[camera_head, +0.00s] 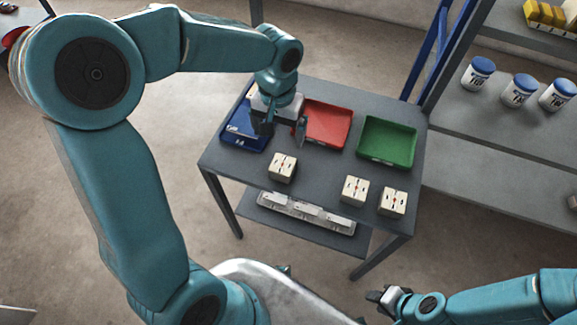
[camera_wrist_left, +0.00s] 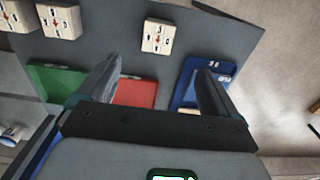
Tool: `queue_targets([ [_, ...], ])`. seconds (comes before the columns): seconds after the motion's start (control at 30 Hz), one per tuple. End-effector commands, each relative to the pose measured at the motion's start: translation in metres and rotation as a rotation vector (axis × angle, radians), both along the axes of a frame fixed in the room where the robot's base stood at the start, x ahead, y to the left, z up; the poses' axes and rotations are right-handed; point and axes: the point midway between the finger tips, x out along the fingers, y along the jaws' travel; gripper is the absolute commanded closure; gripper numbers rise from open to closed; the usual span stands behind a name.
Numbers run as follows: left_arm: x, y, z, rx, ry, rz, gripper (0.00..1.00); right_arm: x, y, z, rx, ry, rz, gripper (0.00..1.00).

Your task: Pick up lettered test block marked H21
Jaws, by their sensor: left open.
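Three cream lettered blocks stand on the grey table: one near the middle (camera_head: 282,168), and two side by side to the right, a left one (camera_head: 354,190) and a right one (camera_head: 392,202). The middle block also shows in the left wrist view (camera_wrist_left: 157,37), ahead of the fingers, with the other two at upper left (camera_wrist_left: 60,20) (camera_wrist_left: 14,15). The marks are too small to read, so I cannot tell which is H21. My left gripper (camera_head: 282,130) is open and empty above the trays, behind the middle block. My right gripper (camera_head: 384,298) is low at the front, away from the table.
Blue (camera_head: 240,139), red (camera_head: 343,124) and green (camera_head: 386,143) trays line the table's back; my left gripper partly covers the blue and red ones. A lower shelf carries a long pale rack (camera_head: 306,213). White jars with blue lids (camera_head: 519,91) stand on shelving at right.

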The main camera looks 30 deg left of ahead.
Motion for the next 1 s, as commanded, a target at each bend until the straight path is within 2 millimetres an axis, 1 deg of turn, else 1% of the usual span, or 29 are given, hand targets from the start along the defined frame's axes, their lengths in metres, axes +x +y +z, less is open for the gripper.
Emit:
queue_targets([
  [0.3, -0.003, 0.006, -0.071, -0.001, 0.007, 0.0, 0.06, 0.0, 0.0, -0.007, 0.0, 0.001, 0.0, 0.65],
  [0.4, -0.003, 0.006, -0.091, -0.001, 0.007, 0.001, 0.06, 0.0, 0.0, -0.009, 0.0, 0.0, 0.0, 0.65],
  [0.5, -0.002, 0.006, -0.103, -0.001, 0.004, 0.001, 0.06, 0.0, 0.0, -0.009, 0.0, 0.001, 0.0, 0.65],
  [0.67, 0.001, 0.005, -0.113, -0.001, 0.003, 0.001, 0.06, 0.0, 0.0, -0.009, 0.0, 0.001, 0.0, 0.65],
  [0.83, 0.01, 0.001, -0.139, -0.001, 0.007, 0.001, 0.06, 0.0, 0.0, -0.007, 0.0, 0.0, 0.0, 0.65],
  [0.9, 0.01, 0.001, -0.15, 0.0, 0.005, 0.001, 0.06, 0.0, 0.0, -0.009, 0.0, 0.0, 0.0, 0.65],
  [1.0, 0.011, 0.0, -0.159, -0.001, 0.003, 0.002, 0.06, 0.0, 0.0, -0.009, 0.0, 0.0, 0.0, 0.65],
])
